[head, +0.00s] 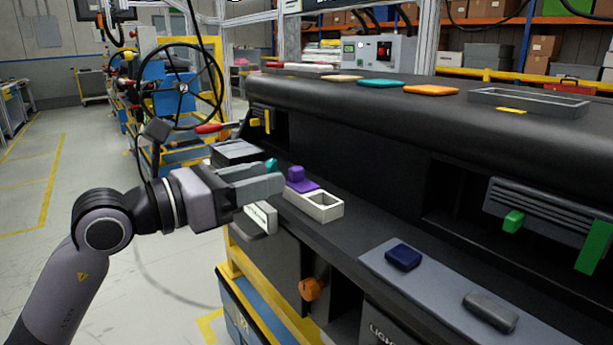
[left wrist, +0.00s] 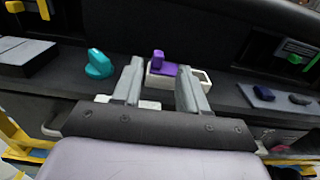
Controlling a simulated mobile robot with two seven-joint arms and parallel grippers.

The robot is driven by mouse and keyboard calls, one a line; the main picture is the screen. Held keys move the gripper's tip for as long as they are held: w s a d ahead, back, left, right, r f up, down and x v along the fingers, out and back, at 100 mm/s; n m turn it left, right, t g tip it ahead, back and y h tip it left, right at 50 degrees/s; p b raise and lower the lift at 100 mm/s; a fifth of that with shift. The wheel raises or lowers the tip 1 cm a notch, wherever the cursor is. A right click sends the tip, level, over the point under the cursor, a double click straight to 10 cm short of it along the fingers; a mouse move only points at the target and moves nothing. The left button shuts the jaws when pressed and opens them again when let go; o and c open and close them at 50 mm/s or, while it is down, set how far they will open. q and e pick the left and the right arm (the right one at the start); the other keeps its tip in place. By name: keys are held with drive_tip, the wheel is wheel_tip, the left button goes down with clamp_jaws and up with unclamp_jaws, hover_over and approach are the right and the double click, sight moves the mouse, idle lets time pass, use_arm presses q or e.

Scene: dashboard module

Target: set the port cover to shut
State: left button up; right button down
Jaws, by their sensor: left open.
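The port is a pale rectangular frame (head: 326,206) on the dashboard's ledge. The purple port cover (head: 301,186), with a raised purple knob (head: 296,173), lies over its left part. The right part of the frame is uncovered and shows an opening. In the left wrist view the purple cover (left wrist: 180,69) shows between and beyond the two fingers, with the bare opening to the right. My left gripper (head: 276,181) is open, its fingers pointing at the cover from the left. I see no contact with the knob. My right gripper is not in view.
A teal knob (left wrist: 98,64) stands on the ledge left of the cover, partly behind my fingers in the head view. A dark blue block (head: 403,257) and a grey block (head: 490,311) lie on a grey pad to the right. An orange knob (head: 312,289) is below the ledge.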

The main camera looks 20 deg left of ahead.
sight(290, 170)
use_arm(q)
drive_tip(key=shift+p+x, duration=0.45)
drive_tip(key=shift+x, duration=3.05)
drive_tip(key=shift+a, duration=0.1)
clamp_jaws()
